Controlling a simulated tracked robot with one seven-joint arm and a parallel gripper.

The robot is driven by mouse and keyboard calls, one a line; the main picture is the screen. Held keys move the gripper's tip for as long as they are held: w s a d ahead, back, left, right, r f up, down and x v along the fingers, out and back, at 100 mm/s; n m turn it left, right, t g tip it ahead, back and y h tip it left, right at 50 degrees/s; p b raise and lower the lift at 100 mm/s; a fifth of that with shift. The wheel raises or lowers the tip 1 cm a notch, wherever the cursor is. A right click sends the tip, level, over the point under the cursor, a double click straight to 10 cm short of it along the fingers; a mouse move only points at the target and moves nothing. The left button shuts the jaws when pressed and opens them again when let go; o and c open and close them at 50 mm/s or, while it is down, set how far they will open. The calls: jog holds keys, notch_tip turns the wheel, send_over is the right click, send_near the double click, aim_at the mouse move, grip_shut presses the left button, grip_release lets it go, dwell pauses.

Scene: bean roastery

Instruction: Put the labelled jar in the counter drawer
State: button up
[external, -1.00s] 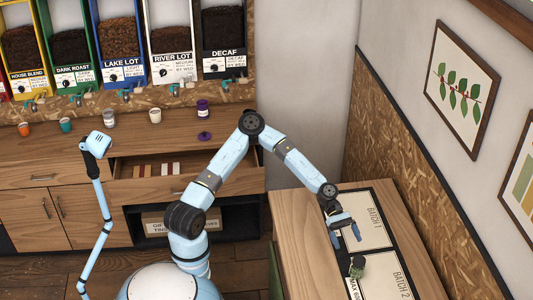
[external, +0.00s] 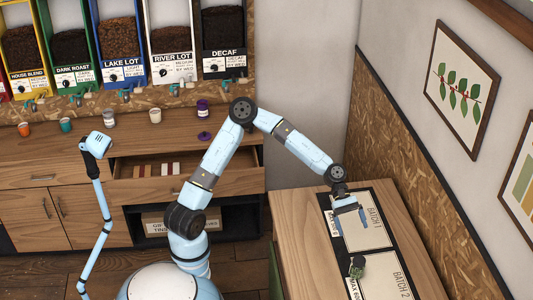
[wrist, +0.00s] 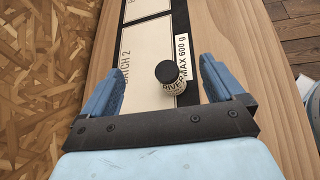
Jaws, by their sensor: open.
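The labelled jar (external: 356,267) stands on the side table, by the Batch 2 panel. In the wrist view the jar (wrist: 172,78) shows a black lid and a pale label with part of the word "RIVER". My gripper (external: 352,222) is open and empty above the Batch 1 panel, short of the jar. In the wrist view the jar appears between the fingers of my gripper (wrist: 163,72), apart from both. The counter drawer (external: 150,188) is pulled open at the left, with several red, brown and pale items inside.
The side table (external: 295,235) has a black board with Batch 1 and Batch 2 panels. Wood-chip panelling (external: 400,150) rises along its right side. Cups (external: 155,116) and a purple-lidded jar (external: 203,109) stand on the counter. A blue lamp-like arm (external: 100,205) rises before the cabinets.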

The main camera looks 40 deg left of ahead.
jog(key=s+d+f+m+t+y, duration=0.2)
jog(key=s+d+f+m+y, duration=0.15)
jog(key=f+m, duration=0.4)
jog(key=m+t+y, duration=0.3)
jog(key=m+t, duration=0.3)
jog(key=m, duration=0.9)
send_near(363, 264)
jog(key=x, duration=0.6)
jog(key=shift+s+a, duration=0.15)
jog(key=shift+a, duration=0.2)
jog(key=shift+d+x, duration=0.15)
jog(key=shift+x, duration=1.5)
jog(key=shift+d+x, duration=0.2)
jog(key=shift+x, duration=1.45)
jog(key=shift+r, duration=0.15)
jog(key=shift+c, duration=0.3)
